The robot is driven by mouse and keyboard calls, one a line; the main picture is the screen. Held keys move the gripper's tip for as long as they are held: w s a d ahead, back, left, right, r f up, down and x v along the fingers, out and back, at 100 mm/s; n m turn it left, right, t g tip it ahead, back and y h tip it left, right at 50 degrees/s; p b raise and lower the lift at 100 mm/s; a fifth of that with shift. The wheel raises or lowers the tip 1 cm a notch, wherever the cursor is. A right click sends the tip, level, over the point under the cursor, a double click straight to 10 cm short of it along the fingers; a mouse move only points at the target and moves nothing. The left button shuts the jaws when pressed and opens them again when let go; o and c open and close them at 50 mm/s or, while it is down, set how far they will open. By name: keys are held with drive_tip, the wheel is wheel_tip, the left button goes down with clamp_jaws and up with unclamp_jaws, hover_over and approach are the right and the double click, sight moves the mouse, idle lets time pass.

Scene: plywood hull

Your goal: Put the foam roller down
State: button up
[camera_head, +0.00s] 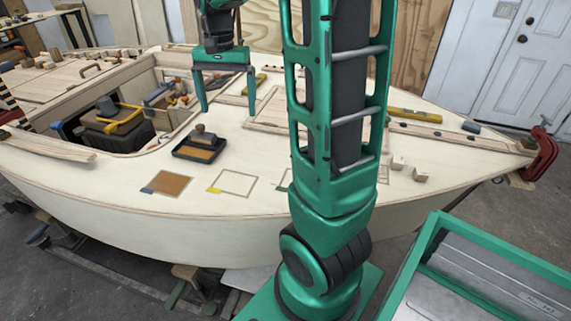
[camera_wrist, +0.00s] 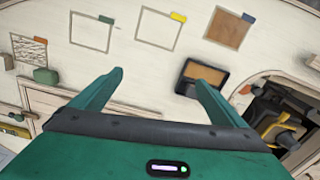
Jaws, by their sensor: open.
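My gripper (camera_head: 227,100) is open above the pale deck of the boat hull, its two green fingers pointing down. A black tray (camera_head: 178,152) with a tan inside lies on the deck, left of and below the fingers in the head view. A small brown-and-dark object (camera_head: 203,131) sits at its far edge; I cannot tell whether it is the foam roller. The tray (camera_wrist: 185,88) is partly hidden by the right finger in the wrist view. No foam roller can be clearly made out.
A brown square (camera_head: 168,183) with a blue tab and an outlined square (camera_head: 234,183) with a yellow tab mark the near deck. The open cockpit at left holds a dark toolbox (camera_head: 112,128). A yellow level (camera_head: 413,115) lies at right. My arm hides the deck's middle.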

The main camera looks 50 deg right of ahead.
drive_tip(key=s+a+f+n, duration=0.2)
drive_tip(key=s, duration=1)
drive_tip(key=s+a+f+n, duration=0.2)
drive_tip(key=s+f+n, duration=0.1)
drive_tip(key=s, duration=1)
drive_tip(key=shift+a+f, duration=0.15)
drive_tip(key=shift+f, duration=0.05)
drive_tip(key=shift+w+f, duration=0.25)
drive_tip(key=shift+w, duration=0.35)
drive_tip(key=shift+o, duration=0.7)
